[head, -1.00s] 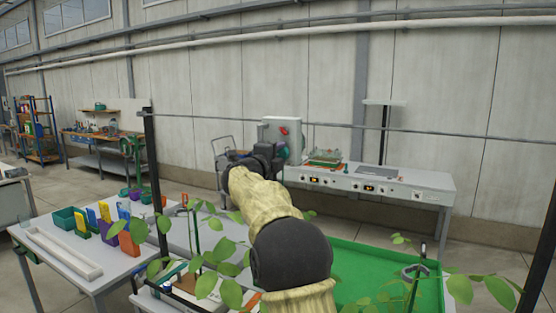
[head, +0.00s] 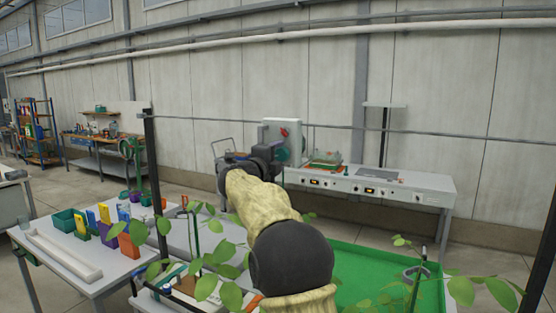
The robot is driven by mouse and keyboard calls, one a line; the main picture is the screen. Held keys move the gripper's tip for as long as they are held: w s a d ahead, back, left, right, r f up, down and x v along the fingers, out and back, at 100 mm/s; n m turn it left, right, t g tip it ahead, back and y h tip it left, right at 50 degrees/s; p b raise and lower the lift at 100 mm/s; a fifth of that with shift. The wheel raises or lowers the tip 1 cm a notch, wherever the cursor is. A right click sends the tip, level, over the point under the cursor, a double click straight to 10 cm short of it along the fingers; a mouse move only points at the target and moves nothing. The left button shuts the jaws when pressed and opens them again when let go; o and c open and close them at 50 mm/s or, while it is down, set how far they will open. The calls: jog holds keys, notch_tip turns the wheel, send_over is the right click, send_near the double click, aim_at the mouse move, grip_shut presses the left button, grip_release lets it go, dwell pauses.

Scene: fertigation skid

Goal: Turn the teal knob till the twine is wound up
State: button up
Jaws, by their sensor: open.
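A teal round part (head: 283,154), which looks like the knob, shows low on the front of the pale grey box (head: 270,130). My gripper (head: 275,151) is at the end of my arm, just left of the teal part and partly in front of it. The jaws are open, but the fingers are small and dark, and I cannot tell whether they touch the knob. I cannot make out the twine or how much of it is wound.
A red knob (head: 284,132) sits higher on the box. A grey console bench (head: 420,187) stands to the right. A green tray (head: 350,262) and leafy plants (head: 230,296) are in front. A table with bins (head: 68,220) is at left. A thin horizontal line crosses above my arm.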

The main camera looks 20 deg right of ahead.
jog(key=b+v, duration=0.5)
jog(key=v, duration=1.1)
jog(key=shift+s+a, duration=0.15)
jog(key=shift+s, duration=0.05)
jog(key=s+a+f+n+t+y+p, duration=0.1)
jog(key=a+f+n+y, duration=0.3)
jog(key=f+n+y, duration=0.45)
jog(key=s+a+f+n+t+y+p, duration=0.1)
jog(key=a+f+n+y, duration=0.4)
jog(key=f+n, duration=0.7)
jog(key=s+d+f+n+g, duration=0.1)
jog(key=s+f+n+g, duration=0.3)
jog(key=s+f, duration=0.5)
jog(key=s+d+f+n+g+y, duration=0.1)
jog(key=s+f+n+g, duration=0.3)
jog(key=s, duration=1.2)
notch_tip(320, 180, down, 7)
jog(key=g, duration=0.3)
jog(key=shift+r+p, duration=0.2)
jog(key=shift+p, duration=0.15)
